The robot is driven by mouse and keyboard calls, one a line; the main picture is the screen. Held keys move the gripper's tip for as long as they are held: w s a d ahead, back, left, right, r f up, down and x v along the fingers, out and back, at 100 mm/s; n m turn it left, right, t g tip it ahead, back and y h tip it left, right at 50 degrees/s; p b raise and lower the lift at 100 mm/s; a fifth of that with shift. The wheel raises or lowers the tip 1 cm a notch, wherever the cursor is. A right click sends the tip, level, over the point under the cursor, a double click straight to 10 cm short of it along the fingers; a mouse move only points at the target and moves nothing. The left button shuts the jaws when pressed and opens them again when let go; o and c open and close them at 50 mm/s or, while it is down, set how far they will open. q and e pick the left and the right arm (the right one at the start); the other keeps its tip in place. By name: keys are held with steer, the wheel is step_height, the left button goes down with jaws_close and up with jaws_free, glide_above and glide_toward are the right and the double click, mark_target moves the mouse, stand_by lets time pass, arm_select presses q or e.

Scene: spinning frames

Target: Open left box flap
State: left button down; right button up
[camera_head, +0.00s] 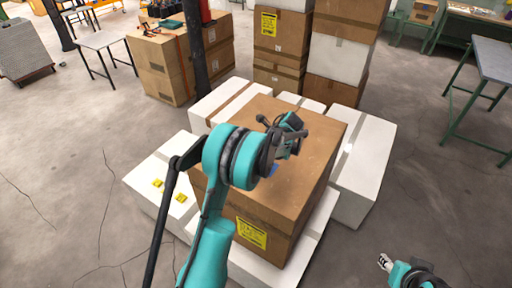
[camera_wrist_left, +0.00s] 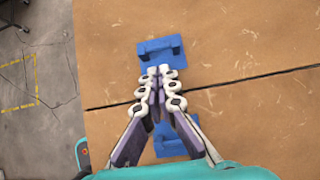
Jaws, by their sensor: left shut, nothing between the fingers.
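A large brown cardboard box (camera_head: 303,118) stands in the middle of the head view, its top closed. In the left wrist view its top (camera_wrist_left: 250,40) fills most of the picture, with a dark seam between two flaps running across. Blue handle-like pieces sit on either side of the seam, one above (camera_wrist_left: 160,48) and one below (camera_wrist_left: 172,147). My left gripper (camera_wrist_left: 159,72) is shut and empty, its tips over the box top just below the upper blue piece; contact is unclear. My right gripper (camera_head: 384,262) is low at right, away from the box.
White boxes (camera_head: 365,165) surround and support the brown box. Stacked cartons (camera_head: 335,58) and a dark post (camera_head: 197,55) stand behind. A green-legged table (camera_head: 492,62) is at right. Concrete floor is open at left and right.

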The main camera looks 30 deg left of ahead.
arm_select(q)
steer(key=x, duration=0.5)
steer(key=shift+a+f, duration=0.1)
steer(key=shift+f, duration=0.05)
arm_select(e)
steer(key=shift+f, duration=0.25)
